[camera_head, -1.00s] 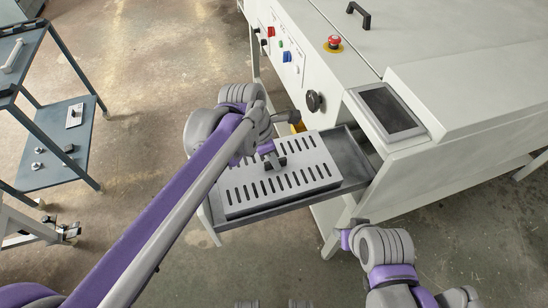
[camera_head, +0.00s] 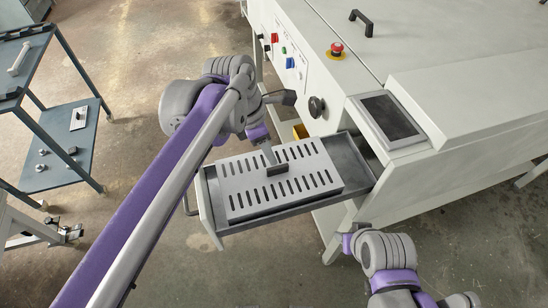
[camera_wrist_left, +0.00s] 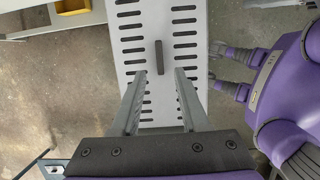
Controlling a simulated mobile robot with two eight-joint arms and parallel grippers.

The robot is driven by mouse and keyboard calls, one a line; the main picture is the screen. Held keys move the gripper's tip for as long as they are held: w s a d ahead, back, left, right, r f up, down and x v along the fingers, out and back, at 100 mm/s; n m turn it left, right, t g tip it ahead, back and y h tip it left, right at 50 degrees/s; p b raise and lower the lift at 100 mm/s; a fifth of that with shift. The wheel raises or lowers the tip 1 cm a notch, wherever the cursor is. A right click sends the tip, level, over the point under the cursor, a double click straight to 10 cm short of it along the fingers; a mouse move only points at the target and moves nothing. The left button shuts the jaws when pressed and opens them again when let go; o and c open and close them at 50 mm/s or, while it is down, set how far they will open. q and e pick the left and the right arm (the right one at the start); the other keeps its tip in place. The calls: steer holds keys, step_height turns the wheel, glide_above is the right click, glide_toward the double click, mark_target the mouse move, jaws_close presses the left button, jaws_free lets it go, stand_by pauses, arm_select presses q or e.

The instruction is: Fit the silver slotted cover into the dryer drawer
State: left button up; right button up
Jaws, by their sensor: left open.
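The silver slotted cover (camera_head: 300,182) lies in the pulled-out dryer drawer (camera_head: 352,165), toward the drawer's left end. I cannot tell whether it sits fully down. Its dark bar handle (camera_head: 278,169) stands in the middle, also seen in the left wrist view (camera_wrist_left: 159,57). My left gripper (camera_head: 269,155) is open and empty just behind the handle in the head view. In the left wrist view its two fingers (camera_wrist_left: 158,82) are spread apart over the cover, with the handle beyond their tips.
The white machine (camera_head: 445,110) with a screen (camera_head: 390,116), a black knob (camera_head: 316,106) and a red button (camera_head: 337,48) stands behind and right. A yellow bin (camera_head: 300,131) is behind the drawer. A blue-grey cart (camera_head: 62,150) stands left, with open floor between.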

arm_select(q)
steer(key=shift+v, duration=2.25)
steer(key=shift+f, duration=0.1)
